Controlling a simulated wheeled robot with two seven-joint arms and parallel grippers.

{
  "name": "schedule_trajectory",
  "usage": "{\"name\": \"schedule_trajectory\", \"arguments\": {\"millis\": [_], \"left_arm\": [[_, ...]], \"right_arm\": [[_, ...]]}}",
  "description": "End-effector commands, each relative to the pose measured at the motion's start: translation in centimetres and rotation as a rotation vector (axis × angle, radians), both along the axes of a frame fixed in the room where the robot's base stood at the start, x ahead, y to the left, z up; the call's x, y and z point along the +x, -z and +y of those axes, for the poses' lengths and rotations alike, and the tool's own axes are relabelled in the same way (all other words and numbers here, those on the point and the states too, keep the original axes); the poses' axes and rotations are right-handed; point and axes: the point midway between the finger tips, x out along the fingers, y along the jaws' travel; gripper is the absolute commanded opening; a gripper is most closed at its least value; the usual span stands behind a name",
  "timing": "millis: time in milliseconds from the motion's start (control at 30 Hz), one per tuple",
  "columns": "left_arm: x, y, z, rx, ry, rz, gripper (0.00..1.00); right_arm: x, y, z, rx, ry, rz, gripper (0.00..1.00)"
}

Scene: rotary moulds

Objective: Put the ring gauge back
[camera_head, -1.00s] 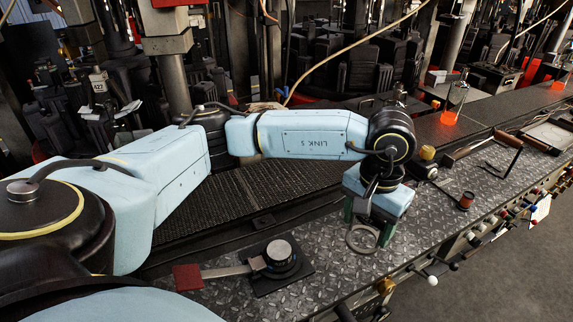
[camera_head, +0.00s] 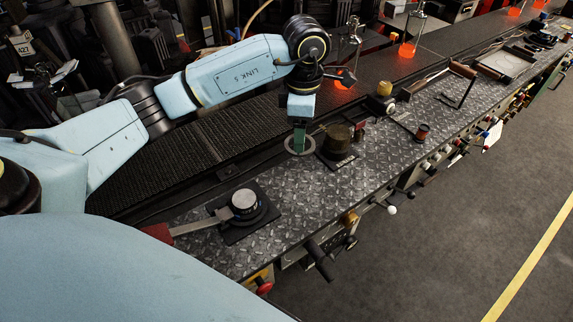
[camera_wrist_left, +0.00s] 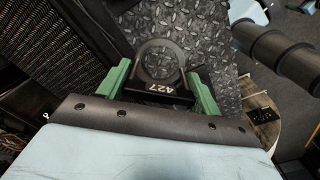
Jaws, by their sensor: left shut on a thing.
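The ring gauge (camera_head: 300,153) is a grey ring at the back edge of the patterned metal bench top. In the left wrist view the ring gauge (camera_wrist_left: 168,91) shows a dark block marked 427 at its foot. My left gripper (camera_head: 299,142) points down, its green fingers shut on that block. In the left wrist view the left gripper (camera_wrist_left: 160,88) has one finger on each side of the block. The ring appears just above the bench; I cannot tell whether it touches. My right gripper is not in view.
A dark brass drum (camera_head: 338,140) stands close right of the ring. A round dial device (camera_head: 244,204) on a black plate is nearer. A yellow-topped piece (camera_head: 384,90) and a reddish spool (camera_head: 422,131) lie farther right. The bench middle (camera_head: 290,200) is clear.

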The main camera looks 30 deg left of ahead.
Motion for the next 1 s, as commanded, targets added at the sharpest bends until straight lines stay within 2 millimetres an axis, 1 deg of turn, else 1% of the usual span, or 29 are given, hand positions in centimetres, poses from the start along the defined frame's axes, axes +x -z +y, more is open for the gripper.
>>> {"name": "schedule_trajectory", "arguments": {"millis": [33, 200, 300, 400, 500, 567, 667, 833, 900, 1000], "left_arm": [[0.1, 0.0, 0.4, -0.002, -0.131, 0.001, 0.42], [0.5, 0.2, 2.0, -0.001, -0.575, 0.002, 0.42], [0.6, 0.3, 2.8, 0.0, -0.791, 0.003, 0.42], [0.6, 0.5, 3.4, 0.0, -0.955, 0.0, 0.42], [0.6, 0.6, 3.8, 0.0, -1.059, 0.0, 0.42], [0.7, 0.8, 3.9, 0.0, -1.096, 0.0, 0.42], [0.6, 2.2, 4.0, 0.001, -1.122, 0.004, 0.42], [0.6, 5.4, 4.0, 0.001, -1.123, 0.003, 0.42], [0.6, 6.3, 4.0, 0.001, -1.122, 0.002, 0.42], [0.7, 7.0, 4.0, -0.001, -1.122, 0.0, 0.42]], "right_arm": [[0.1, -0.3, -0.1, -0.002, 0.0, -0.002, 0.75], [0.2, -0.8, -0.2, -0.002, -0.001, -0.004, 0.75], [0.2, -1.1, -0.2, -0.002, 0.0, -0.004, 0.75], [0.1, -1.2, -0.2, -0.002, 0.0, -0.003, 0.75], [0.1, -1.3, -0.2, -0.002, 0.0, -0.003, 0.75], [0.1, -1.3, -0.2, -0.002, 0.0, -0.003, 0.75], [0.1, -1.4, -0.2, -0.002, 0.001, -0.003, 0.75], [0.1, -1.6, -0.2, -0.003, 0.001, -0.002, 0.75], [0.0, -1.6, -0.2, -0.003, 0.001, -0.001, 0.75], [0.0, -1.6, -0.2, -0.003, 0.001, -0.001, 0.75]]}}
